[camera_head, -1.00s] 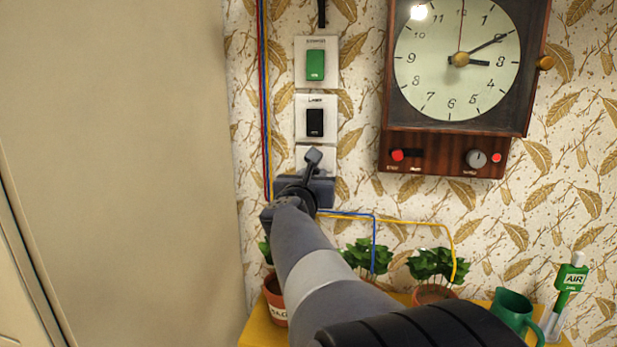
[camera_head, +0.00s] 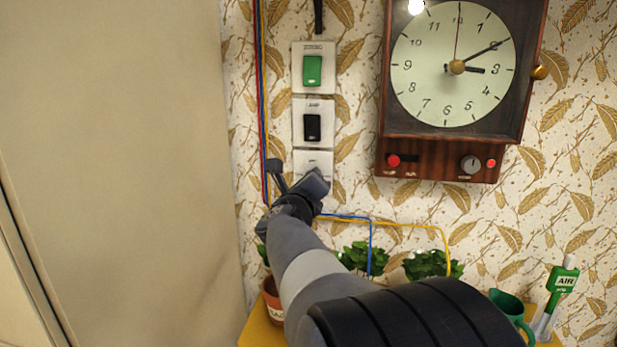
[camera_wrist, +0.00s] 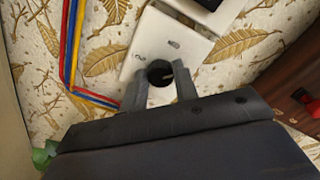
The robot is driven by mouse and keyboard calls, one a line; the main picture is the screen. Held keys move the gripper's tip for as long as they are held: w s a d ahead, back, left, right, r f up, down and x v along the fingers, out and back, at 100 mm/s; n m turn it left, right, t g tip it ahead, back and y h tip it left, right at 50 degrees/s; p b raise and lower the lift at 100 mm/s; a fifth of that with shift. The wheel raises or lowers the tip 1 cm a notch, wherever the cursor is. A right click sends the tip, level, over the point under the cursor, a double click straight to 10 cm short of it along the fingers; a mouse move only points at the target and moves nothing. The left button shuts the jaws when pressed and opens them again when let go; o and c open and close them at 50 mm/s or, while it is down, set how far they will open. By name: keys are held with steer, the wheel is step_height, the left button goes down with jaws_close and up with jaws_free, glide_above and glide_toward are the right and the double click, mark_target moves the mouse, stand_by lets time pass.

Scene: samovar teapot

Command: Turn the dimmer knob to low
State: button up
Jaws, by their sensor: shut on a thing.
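The dimmer knob is a small round black knob with a pale mark, seen in the wrist view (camera_wrist: 160,73). It sits on the lowest white wall plate (camera_head: 312,160). My gripper (camera_wrist: 160,88) has one finger on each side of the knob and is shut on it. In the head view my gripper (camera_head: 316,180) is at the lower part of that plate, tilted, and hides the knob.
Above are a black switch (camera_head: 312,127) and a green switch (camera_head: 312,70). A clock (camera_head: 453,90) with a wooden control panel (camera_head: 436,160) hangs to the right. Coloured wires (camera_head: 262,120) run left of the plates. Potted plants and a green mug (camera_head: 508,308) stand below.

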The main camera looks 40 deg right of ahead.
steer(key=n+p, duration=0.4)
steer(key=n, duration=0.5)
steer(key=n+p, duration=0.4)
steer(key=n, duration=0.5)
steer(key=n+p, duration=0.4)
steer(key=n, duration=0.5)
steer(key=shift+s+f, duration=0.1)
steer(key=shift+f, duration=0.2)
steer(key=o, duration=0.9)
steer(key=shift+o, duration=0.2)
steer(key=v, duration=1)
steer(key=shift+s+a, duration=0.2)
steer(key=shift+a, duration=0.05)
